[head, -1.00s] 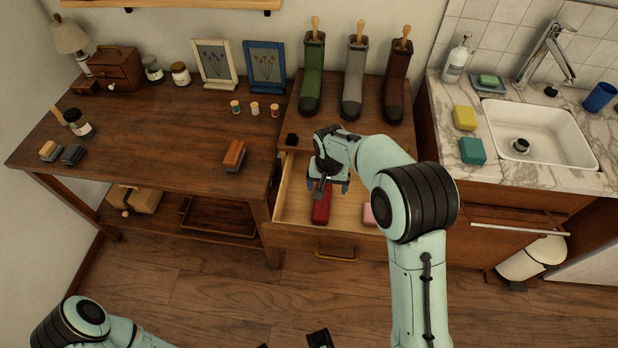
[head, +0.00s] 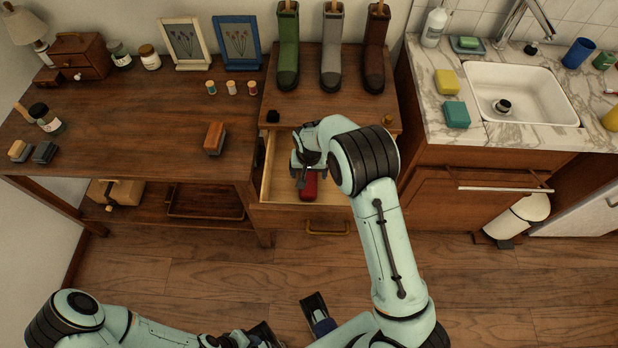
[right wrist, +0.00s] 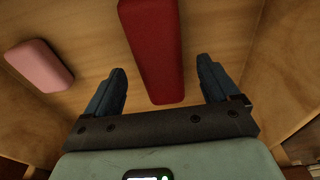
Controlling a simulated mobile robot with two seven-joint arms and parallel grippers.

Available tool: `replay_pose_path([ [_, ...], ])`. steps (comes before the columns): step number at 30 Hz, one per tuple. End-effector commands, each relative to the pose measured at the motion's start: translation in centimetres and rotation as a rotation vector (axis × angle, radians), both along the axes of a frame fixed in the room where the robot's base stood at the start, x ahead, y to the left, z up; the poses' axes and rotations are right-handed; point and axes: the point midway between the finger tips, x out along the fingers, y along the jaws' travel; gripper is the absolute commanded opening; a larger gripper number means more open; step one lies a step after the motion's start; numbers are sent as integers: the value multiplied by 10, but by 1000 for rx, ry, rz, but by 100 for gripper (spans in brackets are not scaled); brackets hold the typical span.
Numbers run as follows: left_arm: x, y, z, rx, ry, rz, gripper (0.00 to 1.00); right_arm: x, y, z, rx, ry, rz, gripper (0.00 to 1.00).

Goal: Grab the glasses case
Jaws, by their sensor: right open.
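The long red case, which I take as the glasses case (head: 309,187), lies in the open drawer (head: 275,183). My right gripper (head: 308,168) is over the drawer, above the case, and partly hides it in the head view. In the right wrist view the right gripper (right wrist: 160,92) is open. The red case (right wrist: 155,50) extends between its two fingers, with a visible gap on each side, and is not gripped. My left gripper (head: 265,335) is low at the bottom edge of the head view, away from the drawer, and only partly visible.
A pink block (right wrist: 40,65) lies left of the case in the right wrist view. Wooden drawer walls stand close on both sides. Several boots stand on the cabinet top (head: 345,118) above the drawer. A workbench (head: 130,130) is left and a sink (head: 520,85) right.

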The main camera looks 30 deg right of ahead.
Motion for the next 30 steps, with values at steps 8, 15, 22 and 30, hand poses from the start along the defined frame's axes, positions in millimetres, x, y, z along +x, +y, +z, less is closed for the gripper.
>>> replay_pose_path([
  [8, 0, 0, -2, 0, 0, 0, 40, 2, -1, -27, 0, 0, -2, 88],
  [15, 0, 0, -2, 0, 0, 0, 40, 2, -1, -26, 0, -1, -1, 72],
  [22, 0, 0, -2, 0, 0, 0, 40, 2, -1, -26, 0, -1, -1, 30],
  [30, 0, 0, -1, 0, 0, 0, 40, 2, -1, -23, 0, -2, -1, 30],
])
